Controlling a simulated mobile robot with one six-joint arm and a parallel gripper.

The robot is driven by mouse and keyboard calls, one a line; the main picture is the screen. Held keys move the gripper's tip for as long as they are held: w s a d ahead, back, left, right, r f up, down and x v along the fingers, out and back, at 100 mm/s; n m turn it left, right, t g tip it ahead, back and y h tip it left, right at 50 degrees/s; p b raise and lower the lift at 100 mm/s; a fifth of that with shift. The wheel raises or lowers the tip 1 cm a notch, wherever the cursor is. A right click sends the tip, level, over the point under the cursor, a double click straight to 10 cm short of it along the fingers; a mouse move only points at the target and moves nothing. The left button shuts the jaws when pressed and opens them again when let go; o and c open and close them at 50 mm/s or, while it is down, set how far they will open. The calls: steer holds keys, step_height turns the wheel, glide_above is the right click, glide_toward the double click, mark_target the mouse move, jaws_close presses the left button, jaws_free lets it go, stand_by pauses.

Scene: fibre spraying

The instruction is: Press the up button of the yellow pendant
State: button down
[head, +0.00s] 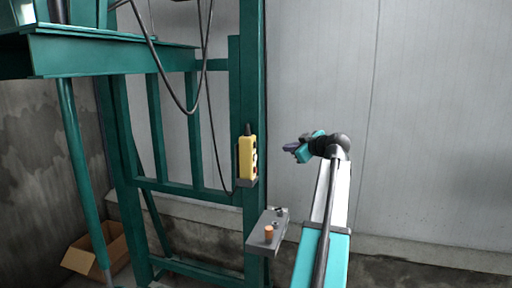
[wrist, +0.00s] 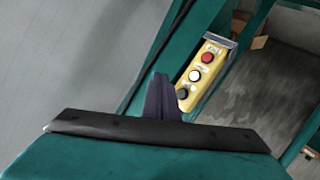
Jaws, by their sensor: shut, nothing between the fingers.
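The yellow pendant (head: 247,160) hangs upright on the green frame's post, in the middle of the head view. Its button face is turned right, towards my gripper. In the wrist view the pendant (wrist: 213,49) lies tilted, with a red button (wrist: 208,57), a white button (wrist: 194,75) and a black button (wrist: 182,93) in a row. The red one is nearest the grey bracket end. I cannot read which is up. My gripper (head: 287,148) is shut and empty, to the right of the pendant with a gap between. In the wrist view its fingertips (wrist: 161,77) show beside the black-button end.
The green frame (head: 160,187) stands left of my arm, with black cables (head: 207,90) hanging along it. A grey box with an orange knob (head: 262,243) juts out below the pendant. A cardboard box (head: 88,255) is on the floor at left. The pale wall is clear at right.

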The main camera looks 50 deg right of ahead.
mark_target(255, 145)
steer(key=shift+w, duration=0.1)
steer(key=w+a+p, duration=0.2)
steer(key=w+p, duration=0.1)
steer(key=w, duration=0.5)
steer(key=shift+a, duration=0.25)
steer(key=shift+w, duration=0.15)
stand_by(2.1)
steer(key=shift+w+a+b, duration=0.1)
steer(key=shift+w+b, duration=0.35)
steer(key=shift+w+a+b, duration=0.25)
steer(key=shift+w+b, duration=0.1)
steer(key=shift+w, duration=0.3)
stand_by(1.8)
steer(key=shift+s, duration=0.15)
steer(key=shift+s+d+b, duration=0.35)
steer(key=shift+s+b, duration=0.25)
steer(key=shift+s, duration=0.25)
